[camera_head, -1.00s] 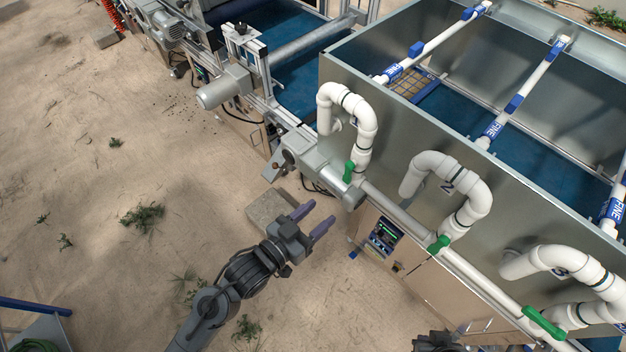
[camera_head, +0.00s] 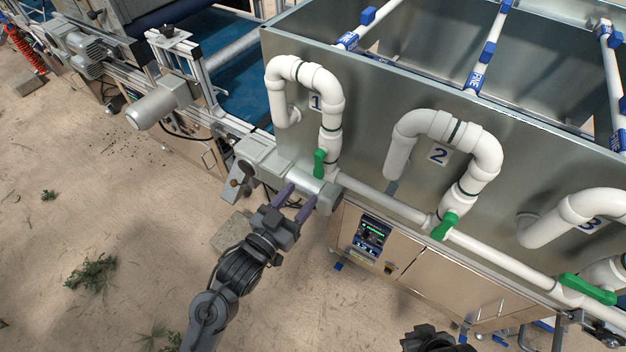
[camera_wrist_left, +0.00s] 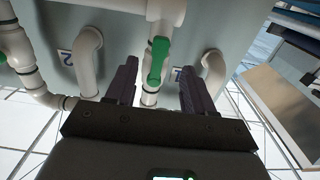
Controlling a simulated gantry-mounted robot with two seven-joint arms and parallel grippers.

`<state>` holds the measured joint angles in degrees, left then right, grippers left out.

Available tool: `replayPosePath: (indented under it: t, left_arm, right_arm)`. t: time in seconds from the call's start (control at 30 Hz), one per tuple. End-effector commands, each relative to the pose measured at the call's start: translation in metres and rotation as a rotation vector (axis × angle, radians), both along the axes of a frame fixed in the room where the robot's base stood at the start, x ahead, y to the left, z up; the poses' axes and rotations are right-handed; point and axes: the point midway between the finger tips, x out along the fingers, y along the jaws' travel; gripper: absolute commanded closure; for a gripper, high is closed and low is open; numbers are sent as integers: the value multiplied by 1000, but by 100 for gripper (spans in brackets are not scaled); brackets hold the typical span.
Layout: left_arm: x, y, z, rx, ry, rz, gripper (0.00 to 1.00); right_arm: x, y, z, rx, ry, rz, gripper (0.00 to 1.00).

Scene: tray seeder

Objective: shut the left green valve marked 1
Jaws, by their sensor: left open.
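The green valve marked 1 (camera_head: 319,163) sits on the white pipe below the 1 label, at the left end of the row. Its handle points up along the pipe. In the left wrist view the green handle (camera_wrist_left: 157,60) shows between and beyond my two fingers. My left gripper (camera_head: 295,197) is open and empty, just below and left of this valve in the head view, apart from it. It also shows in the left wrist view (camera_wrist_left: 160,85). My right gripper's fingers are out of view; only a dark part of that arm shows at the bottom edge.
Valve 2 (camera_head: 445,226) and valve 3 (camera_head: 588,289) have green handles farther right along the white horizontal pipe (camera_head: 385,203). A grey motor housing (camera_head: 262,160) stands left of valve 1. A control panel (camera_head: 371,236) is below the pipe. Open sandy ground lies at left.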

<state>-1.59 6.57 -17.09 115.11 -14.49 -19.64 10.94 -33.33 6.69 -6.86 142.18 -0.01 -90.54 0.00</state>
Motion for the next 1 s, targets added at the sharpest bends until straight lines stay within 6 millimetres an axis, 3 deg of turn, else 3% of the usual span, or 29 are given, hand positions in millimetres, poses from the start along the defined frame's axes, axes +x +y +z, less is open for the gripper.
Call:
replayPosePath:
  t: [0.2,0.4,0.87,1.0]
  left_arm:
    - [31,-18,0,-1,0,0,47]
    - [49,-29,0,0,-1,0,47]
    - [56,-34,0,1,-1,0,47]
    - [56,-34,0,1,-1,0,69]
  right_arm:
    - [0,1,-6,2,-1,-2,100]
    - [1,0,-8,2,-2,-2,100]
    - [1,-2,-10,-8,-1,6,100]
    - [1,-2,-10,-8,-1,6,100]
